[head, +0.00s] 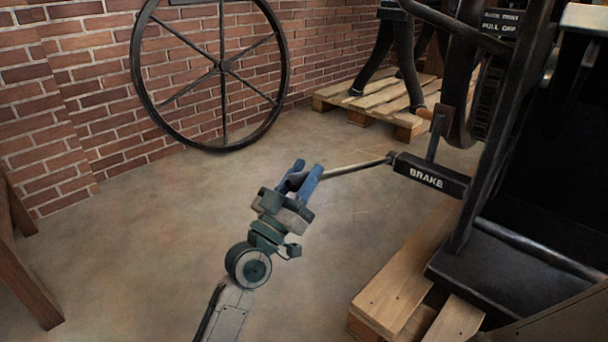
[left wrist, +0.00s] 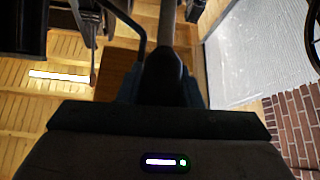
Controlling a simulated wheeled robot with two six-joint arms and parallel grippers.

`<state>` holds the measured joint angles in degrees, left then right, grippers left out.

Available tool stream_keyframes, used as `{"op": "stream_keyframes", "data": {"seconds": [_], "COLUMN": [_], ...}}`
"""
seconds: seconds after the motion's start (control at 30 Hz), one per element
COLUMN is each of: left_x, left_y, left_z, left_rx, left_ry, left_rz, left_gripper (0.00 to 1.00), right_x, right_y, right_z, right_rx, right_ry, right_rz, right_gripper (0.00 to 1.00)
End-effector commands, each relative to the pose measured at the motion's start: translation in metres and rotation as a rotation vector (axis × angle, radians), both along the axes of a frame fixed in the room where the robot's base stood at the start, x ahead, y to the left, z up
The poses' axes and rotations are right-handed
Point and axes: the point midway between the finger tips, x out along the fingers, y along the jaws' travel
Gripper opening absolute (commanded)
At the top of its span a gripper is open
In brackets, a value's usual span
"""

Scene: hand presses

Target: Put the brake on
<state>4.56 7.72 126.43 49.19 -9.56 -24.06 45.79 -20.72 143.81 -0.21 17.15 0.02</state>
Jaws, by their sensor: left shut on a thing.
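The brake is a black block lettered "BRAKE" (head: 432,174) on the press frame in the head view. A thin metal lever (head: 350,168) runs from the block to the left and ends in a dark grip (head: 294,181). My left gripper (head: 305,180) has its blue fingers shut on this grip at the lever's end. In the left wrist view the dark grip (left wrist: 162,75) stands in the middle between the fingers, which are mostly hidden in shadow. The lever slopes slightly up toward the block. My right gripper is in neither view.
The black press (head: 500,130) stands on a wooden pallet (head: 395,285) at the right. A large spoked wheel (head: 222,68) leans on the brick wall. Another pallet (head: 385,95) lies at the back. A wooden leg (head: 30,265) is at the left. The concrete floor between is clear.

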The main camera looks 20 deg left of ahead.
Motion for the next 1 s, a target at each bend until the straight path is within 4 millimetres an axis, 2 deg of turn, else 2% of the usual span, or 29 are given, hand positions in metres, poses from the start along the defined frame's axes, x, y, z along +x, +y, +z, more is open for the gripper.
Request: {"op": "stream_keyframes", "data": {"seconds": [0.03,0.23,0.27,0.37,0.73,0.87,1.0], "left_x": [0.001,0.001,0.001,0.001,-0.004,-0.018,-0.041], "left_y": [0.0,-0.001,0.0,0.0,0.001,0.004,0.009], "left_z": [-0.006,-0.007,-0.007,-0.006,-0.007,-0.018,-0.034], "left_rx": [-0.001,0.0,0.0,0.0,0.0,0.002,0.003], "left_ry": [0.012,0.014,0.014,0.012,0.008,0.01,0.012], "left_rz": [-0.004,-0.004,-0.004,-0.003,-0.001,-0.001,-0.003], "left_gripper": [0.0,0.0,0.36,0.54,0.54,0.54,0.54], "right_x": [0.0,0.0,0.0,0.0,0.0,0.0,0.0], "right_y": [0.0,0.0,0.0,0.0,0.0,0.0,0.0], "right_z": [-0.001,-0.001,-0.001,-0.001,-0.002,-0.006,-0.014], "right_rx": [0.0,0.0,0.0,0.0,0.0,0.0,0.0], "right_ry": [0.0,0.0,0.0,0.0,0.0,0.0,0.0], "right_rz": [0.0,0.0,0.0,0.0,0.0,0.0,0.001], "right_gripper": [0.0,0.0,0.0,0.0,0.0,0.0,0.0]}}
